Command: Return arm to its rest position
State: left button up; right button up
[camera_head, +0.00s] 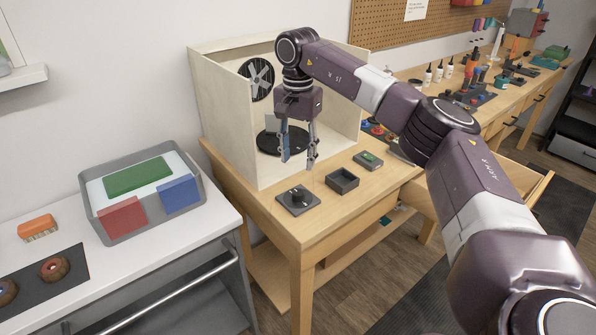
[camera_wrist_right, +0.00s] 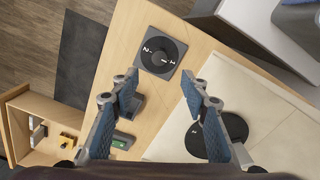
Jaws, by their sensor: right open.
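My right gripper (camera_head: 298,158) hangs from my right arm, pointing down, in front of the open side of a pale wooden box (camera_head: 222,110) on the wooden table. Its two fingers are apart with nothing between them, and they also show spread in the right wrist view (camera_wrist_right: 160,82). Below it on the table lies a dark square plate with a dial (camera_head: 298,199), seen also in the right wrist view (camera_wrist_right: 160,52). The gripper is above the table, apart from these things. My left gripper is not in view.
Inside the box are a fan (camera_head: 256,80) and a black round turntable (camera_head: 268,142). A small dark open tray (camera_head: 342,181) and a green-topped block (camera_head: 368,160) lie on the table. At left, a white counter (camera_head: 190,232) holds a grey tray (camera_head: 88,205) with coloured blocks. A workbench (camera_head: 515,92) stands behind.

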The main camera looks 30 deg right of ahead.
jog(key=shift+r, duration=0.65)
